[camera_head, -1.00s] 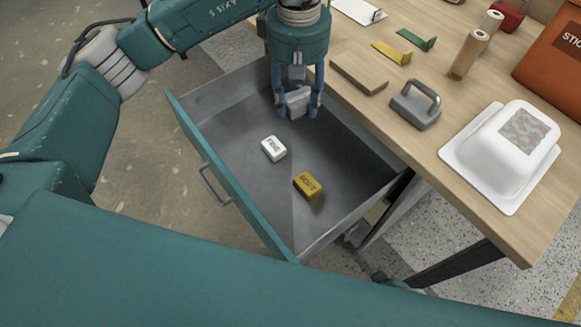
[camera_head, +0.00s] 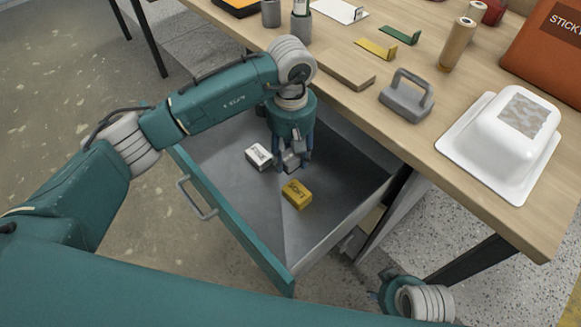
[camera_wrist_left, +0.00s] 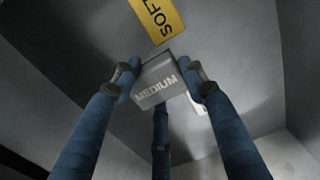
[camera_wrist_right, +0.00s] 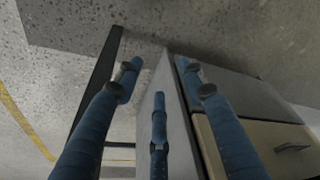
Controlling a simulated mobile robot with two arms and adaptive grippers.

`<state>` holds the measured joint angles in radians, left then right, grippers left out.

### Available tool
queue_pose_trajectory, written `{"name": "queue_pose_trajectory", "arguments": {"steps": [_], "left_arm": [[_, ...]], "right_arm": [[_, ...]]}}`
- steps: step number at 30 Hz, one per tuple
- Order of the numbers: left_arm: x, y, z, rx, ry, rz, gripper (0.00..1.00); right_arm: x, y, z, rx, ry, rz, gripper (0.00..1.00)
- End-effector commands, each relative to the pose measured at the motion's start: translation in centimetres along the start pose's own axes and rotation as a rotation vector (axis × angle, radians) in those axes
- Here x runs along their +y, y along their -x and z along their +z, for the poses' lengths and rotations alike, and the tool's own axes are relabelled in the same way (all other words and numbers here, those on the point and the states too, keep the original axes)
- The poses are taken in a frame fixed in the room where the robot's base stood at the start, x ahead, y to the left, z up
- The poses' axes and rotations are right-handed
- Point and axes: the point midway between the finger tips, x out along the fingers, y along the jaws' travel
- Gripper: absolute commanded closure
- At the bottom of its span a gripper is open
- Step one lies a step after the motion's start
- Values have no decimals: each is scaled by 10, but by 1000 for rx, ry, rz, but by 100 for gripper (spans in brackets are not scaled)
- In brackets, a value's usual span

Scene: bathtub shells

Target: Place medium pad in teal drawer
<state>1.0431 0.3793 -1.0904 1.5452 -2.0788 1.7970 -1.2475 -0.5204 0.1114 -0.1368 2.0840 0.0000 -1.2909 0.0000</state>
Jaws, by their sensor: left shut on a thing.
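The teal drawer (camera_head: 232,222) is pulled open and has a grey inside. My left gripper (camera_head: 291,163) is down inside it, shut on the grey medium pad (camera_head: 292,161). In the left wrist view the medium pad (camera_wrist_left: 158,82) sits between the fingers with its "MEDIUM" label showing. A yellow soft pad (camera_head: 297,194) lies on the drawer floor just in front of the gripper. A white pad (camera_head: 259,156) lies to its left. Whether the medium pad touches the drawer floor is unclear. My right gripper (camera_wrist_right: 165,78) is open and empty, low beside the table.
The wooden table (camera_head: 440,150) borders the drawer on the right. On it are a grey handled block (camera_head: 407,97), a white tub shell (camera_head: 506,140), a wooden block (camera_head: 345,69) and a brown roll (camera_head: 459,44). The drawer's front right floor is clear.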

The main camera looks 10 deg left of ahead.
Motion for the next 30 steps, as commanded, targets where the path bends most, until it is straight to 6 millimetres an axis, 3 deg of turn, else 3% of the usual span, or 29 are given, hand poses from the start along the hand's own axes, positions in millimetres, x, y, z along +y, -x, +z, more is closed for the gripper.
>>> {"name": "queue_pose_trajectory", "arguments": {"steps": [5,13,29,30], "left_arm": [[0,-12,1,-1,-1,0,82],[0,-48,1,-2,-2,0,82],[0,-51,0,0,-2,2,82],[0,-50,0,0,-2,1,54]], "right_arm": [[0,4,-2,4,0,1,60],[1,20,-5,11,-1,2,60],[1,28,-7,15,-3,3,60],[2,29,-7,14,-3,3,60]]}}
